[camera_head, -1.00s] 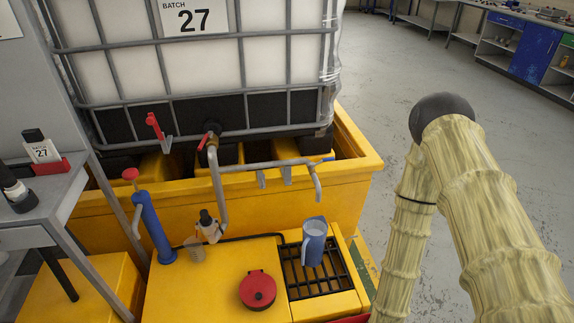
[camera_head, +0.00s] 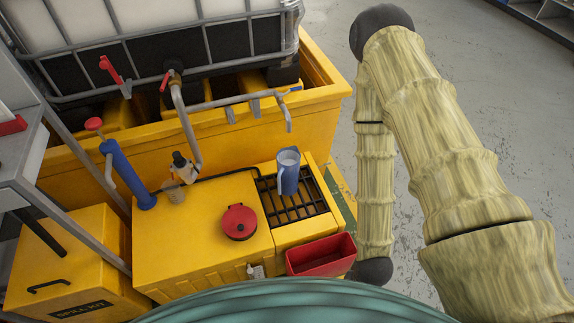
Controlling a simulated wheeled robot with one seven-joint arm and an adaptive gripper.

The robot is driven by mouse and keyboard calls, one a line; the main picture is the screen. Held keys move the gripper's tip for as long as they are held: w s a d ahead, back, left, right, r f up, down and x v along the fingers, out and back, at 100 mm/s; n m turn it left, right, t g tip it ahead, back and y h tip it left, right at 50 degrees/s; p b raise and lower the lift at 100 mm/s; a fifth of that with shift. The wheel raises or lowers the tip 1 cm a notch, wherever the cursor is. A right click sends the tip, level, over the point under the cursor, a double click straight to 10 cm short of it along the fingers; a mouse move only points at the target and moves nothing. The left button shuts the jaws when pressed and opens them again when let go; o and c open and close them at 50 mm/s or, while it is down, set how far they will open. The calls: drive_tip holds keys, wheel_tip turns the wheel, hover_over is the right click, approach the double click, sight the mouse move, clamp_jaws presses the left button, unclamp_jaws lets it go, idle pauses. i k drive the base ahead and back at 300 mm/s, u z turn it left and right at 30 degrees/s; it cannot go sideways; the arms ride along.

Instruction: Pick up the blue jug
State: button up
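The blue jug (camera_head: 288,177) stands upright on a black grate (camera_head: 312,208) set in the right part of the yellow unit. Its open top is pale, and its handle is on the left side. My gripper is not in view. My arm rises at the right, bends at the top and comes back down to the right of the jug, apart from it. Nothing covers the jug.
A red round lidded thing (camera_head: 239,222) sits left of the grate. A red bin (camera_head: 321,255) is in front. A bent pipe spout (camera_head: 288,122) hangs behind the jug. A blue hand pump (camera_head: 128,175) and a small bottle (camera_head: 183,168) stand at the left.

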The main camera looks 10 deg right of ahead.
sight(288, 159)
drive_tip(key=z, duration=0.05)
drive_tip(key=k, duration=0.5)
drive_tip(key=u, duration=1.5)
drive_tip(key=i, duration=1.5)
drive_tip(key=z, duration=2.2)
